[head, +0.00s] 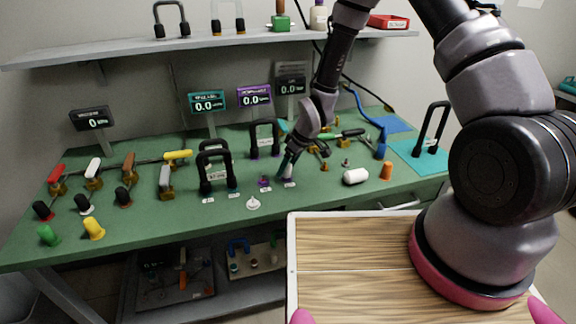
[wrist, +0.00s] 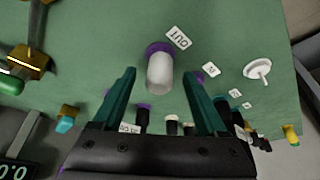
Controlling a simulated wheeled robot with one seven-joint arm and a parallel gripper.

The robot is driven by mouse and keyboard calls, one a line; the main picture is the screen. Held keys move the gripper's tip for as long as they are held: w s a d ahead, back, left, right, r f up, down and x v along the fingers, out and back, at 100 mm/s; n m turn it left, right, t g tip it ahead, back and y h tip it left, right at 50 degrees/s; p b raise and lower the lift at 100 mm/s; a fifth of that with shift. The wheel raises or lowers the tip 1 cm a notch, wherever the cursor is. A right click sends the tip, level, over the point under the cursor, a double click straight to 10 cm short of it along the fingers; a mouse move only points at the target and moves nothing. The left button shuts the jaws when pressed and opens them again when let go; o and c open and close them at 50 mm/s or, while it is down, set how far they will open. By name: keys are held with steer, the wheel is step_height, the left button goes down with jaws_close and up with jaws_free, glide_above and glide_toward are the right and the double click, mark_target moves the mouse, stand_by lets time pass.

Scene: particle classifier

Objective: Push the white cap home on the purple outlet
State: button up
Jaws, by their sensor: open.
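The white cap (wrist: 160,74) is a short pale cylinder, seen in the wrist view over the purple outlet (wrist: 156,48). The outlet shows as a purple ring at the cap's far end, beside a tag reading OUT (wrist: 178,38). I cannot tell how deep the cap sits. My gripper (wrist: 160,82) is open, with one teal finger on each side of the cap and a gap at both sides. In the head view my gripper (head: 287,172) points down at the bench over the outlet (head: 288,181), and hides the cap.
A white disc with a stem (head: 253,203) lies near the green bench's (head: 215,225) front edge. A white cylinder (head: 355,176) and orange cap (head: 387,171) stand or lie to the right. Dark handled frames (head: 217,168) and valves with coloured levers (head: 93,172) fill the left.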

steer(key=shift+r, duration=0.1)
steer(key=v, duration=1)
steer(key=shift+r, duration=0.3)
steer(key=shift+d, duration=0.15)
steer(key=d+r+m+t+h, duration=0.1)
steer(key=d+r+m, duration=0.1)
steer(key=d+r, duration=0.4)
steer(key=s+d+r+m+t, duration=0.1)
steer(key=d+r+m, duration=0.2)
steer(key=r, duration=0.6)
steer(key=d+r+m+t+h, duration=0.1)
steer(key=d+r+m, duration=0.1)
steer(key=d+r, duration=0.4)
steer(key=s+d+r+m+t, duration=0.1)
steer(key=s+d+r+m, duration=0.2)
steer(key=s+r, duration=0.5)
steer(key=s+d+r+m, duration=0.3)
steer(key=s+r+m, duration=0.2)
steer(key=s+r, duration=0.3)
steer(key=shift+s+t, duration=0.2)
steer(key=shift+t, duration=0.2)
